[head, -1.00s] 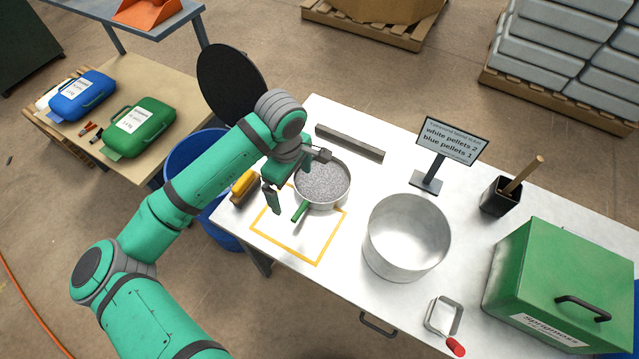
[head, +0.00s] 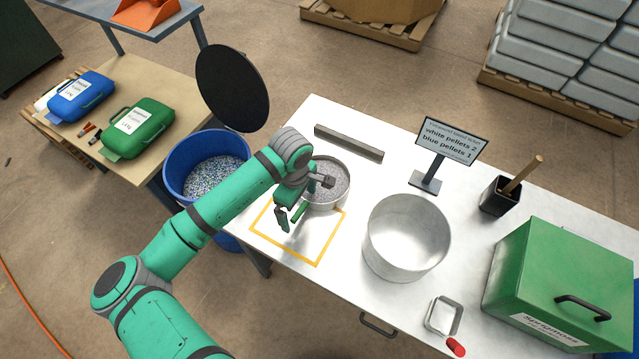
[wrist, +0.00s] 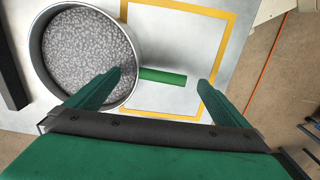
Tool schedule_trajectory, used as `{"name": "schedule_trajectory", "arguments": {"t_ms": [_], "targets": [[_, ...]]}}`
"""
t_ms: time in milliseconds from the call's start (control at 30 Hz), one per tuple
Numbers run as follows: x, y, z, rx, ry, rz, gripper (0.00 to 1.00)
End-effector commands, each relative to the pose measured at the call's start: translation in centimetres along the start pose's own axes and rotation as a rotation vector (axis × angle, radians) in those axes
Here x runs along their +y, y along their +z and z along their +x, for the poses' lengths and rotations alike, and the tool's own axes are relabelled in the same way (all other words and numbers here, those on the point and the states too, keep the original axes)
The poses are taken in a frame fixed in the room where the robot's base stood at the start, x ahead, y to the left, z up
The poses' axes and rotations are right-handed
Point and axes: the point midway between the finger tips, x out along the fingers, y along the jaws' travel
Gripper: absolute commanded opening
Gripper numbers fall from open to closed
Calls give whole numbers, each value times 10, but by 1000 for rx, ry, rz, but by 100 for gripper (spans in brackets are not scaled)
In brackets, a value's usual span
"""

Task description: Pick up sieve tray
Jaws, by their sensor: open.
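The sieve tray (head: 327,183) is a round metal pan with a grey speckled mesh or fill and a green handle (head: 300,213). It rests on the white table by the yellow outlined square, its handle reaching into the square. In the wrist view the sieve tray (wrist: 91,58) is at upper left, and its handle (wrist: 162,76) points right. My gripper (head: 305,200) is open above the handle; in the wrist view my gripper (wrist: 165,80) has its fingers on either side of the handle's length, the left one overlapping the pan's rim. Contact cannot be told. My arm partly hides the pan.
A large metal pot (head: 407,237) stands right of the square. A grey bar (head: 349,143) lies behind the pan. A sign (head: 451,141), a black holder (head: 501,197) and a green box (head: 560,285) stand farther right. A blue bin (head: 207,170) is left of the table.

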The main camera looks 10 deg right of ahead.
Motion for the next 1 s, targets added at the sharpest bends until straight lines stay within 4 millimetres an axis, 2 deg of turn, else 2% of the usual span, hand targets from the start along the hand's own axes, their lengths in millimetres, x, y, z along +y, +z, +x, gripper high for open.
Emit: {"name": "schedule_trajectory", "arguments": {"t_ms": [300, 367, 500, 567, 833, 1000], "targets": [[0, 0, 6, 1, 1, 1, 100], [0, 0, 6, 1, 1, -1, 88], [-1, -2, 6, 1, 1, -3, 55], [-1, -2, 6, 1, 1, -5, 42], [-1, -3, 4, 1, 2, -5, 42], [-1, -3, -5, 1, 2, -5, 42]]}}
